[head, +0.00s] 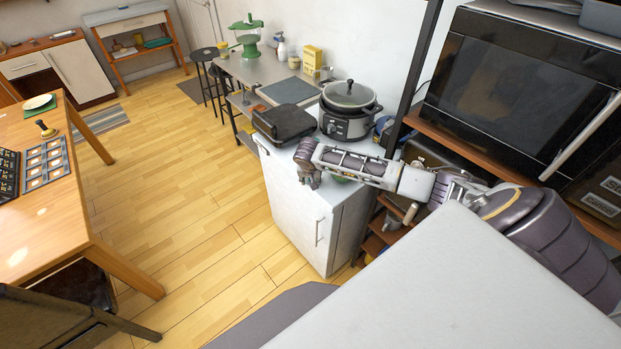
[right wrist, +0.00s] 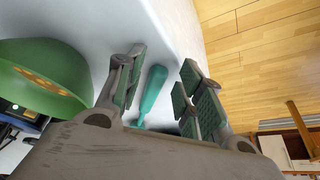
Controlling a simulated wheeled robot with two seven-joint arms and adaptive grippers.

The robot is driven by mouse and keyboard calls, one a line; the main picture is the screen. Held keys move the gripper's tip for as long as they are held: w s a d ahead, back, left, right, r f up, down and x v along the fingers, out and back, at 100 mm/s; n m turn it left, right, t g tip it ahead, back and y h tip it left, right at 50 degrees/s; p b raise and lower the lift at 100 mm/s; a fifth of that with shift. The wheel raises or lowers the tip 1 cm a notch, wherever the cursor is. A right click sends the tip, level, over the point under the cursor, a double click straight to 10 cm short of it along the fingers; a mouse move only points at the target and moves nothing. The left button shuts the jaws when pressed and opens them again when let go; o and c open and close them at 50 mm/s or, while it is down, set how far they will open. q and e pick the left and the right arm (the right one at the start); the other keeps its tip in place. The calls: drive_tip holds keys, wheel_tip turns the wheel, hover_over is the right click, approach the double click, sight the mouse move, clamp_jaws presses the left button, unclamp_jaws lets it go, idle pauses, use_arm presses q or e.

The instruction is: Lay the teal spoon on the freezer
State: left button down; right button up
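The teal spoon (right wrist: 152,92) shows in the right wrist view between the two fingers of my right gripper (right wrist: 162,88). There is a gap on both sides of it, and the fingers are open. The spoon appears to lie on or just above the white top of the freezer (right wrist: 110,28); its lower end is partly hidden by the gripper. In the head view, my right gripper (head: 308,164) is over the front edge of the white freezer (head: 318,215), and the spoon cannot be made out there. My left gripper is not in view.
A green bowl (right wrist: 45,75) is close to the left of my right gripper in the wrist view. On the freezer top, a slow cooker (head: 348,108) and a black grill (head: 284,124) stand behind the gripper. A microwave (head: 510,90) is at the right.

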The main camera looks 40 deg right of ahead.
drive_tip(key=shift+o, duration=0.8)
drive_tip(key=shift+r, duration=0.1)
drive_tip(key=shift+v, duration=0.75)
drive_tip(key=v, duration=1)
drive_tip(key=shift+r, duration=0.15)
drive_tip(key=shift+a, duration=0.1)
